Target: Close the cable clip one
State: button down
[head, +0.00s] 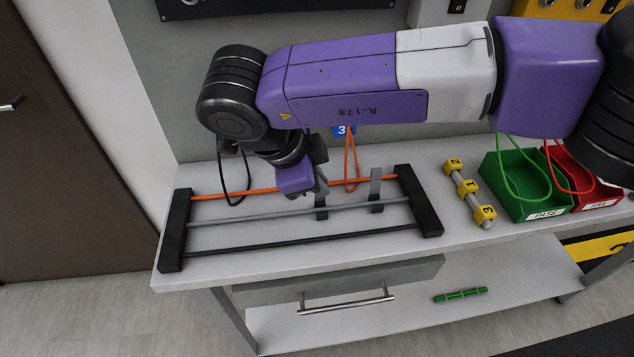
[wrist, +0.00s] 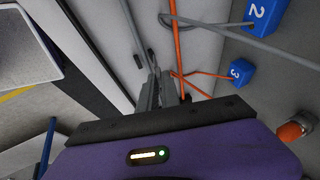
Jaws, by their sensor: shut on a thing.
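Two cable clips stand on the cable rack (head: 427,205) in the head view. The right clip (head: 376,186) has a dark base and a grey flap standing upright. The left clip (head: 321,208) is right at my gripper (head: 318,186), which partly hides it. My gripper points down and is shut on this clip's upper part, seemingly its grey flap. In the wrist view my gripper (wrist: 167,90) shows closed fingertips beside the cables; the part between them is hard to make out. I cannot see a number on either clip.
Orange, grey and black cables run across the rack. A yellow-numbered bar (head: 469,190), a green tray (head: 527,185) and a red tray (head: 590,185) stand to the right. A blue tag marked 3 (wrist: 241,70) shows in the wrist view. A green bar (head: 460,295) lies on the lower shelf.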

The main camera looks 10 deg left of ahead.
jog(key=s+f+t+b, duration=0.1)
jog(key=b, duration=0.3)
jog(key=s+t+b, duration=0.1)
jog(key=t+b, duration=0.1)
jog(key=b, duration=0.2)
jog(key=shift+d+f+m+y, duration=0.3)
jog(key=shift+f+m+y, duration=0.1)
jog(key=t+b, duration=0.1)
jog(key=b, duration=0.2)
jog(key=s+b, duration=0.1)
jog(key=b, duration=0.2)
jog(key=shift+d+f+t, duration=0.1)
jog(key=shift+f+t, duration=0.25)
jog(key=shift+t, duration=0.05)
jog(key=b, duration=0.2)
jog(key=t+b, duration=0.1)
jog(key=b, duration=0.1)
jog(key=shift+s+d+f+m+y+b, duration=0.1)
jog(key=shift+s+m+y+b, duration=0.15)
jog(key=shift+m+y+b, duration=0.1)
jog(key=shift+s+t+b, duration=0.1)
jog(key=shift+t+b, duration=0.3)
jog(key=shift+b, duration=0.25)
jog(key=c, duration=1.6)
grip_release()
jog(key=shift+o, duration=0.2)
jog(key=shift+r, duration=0.25)
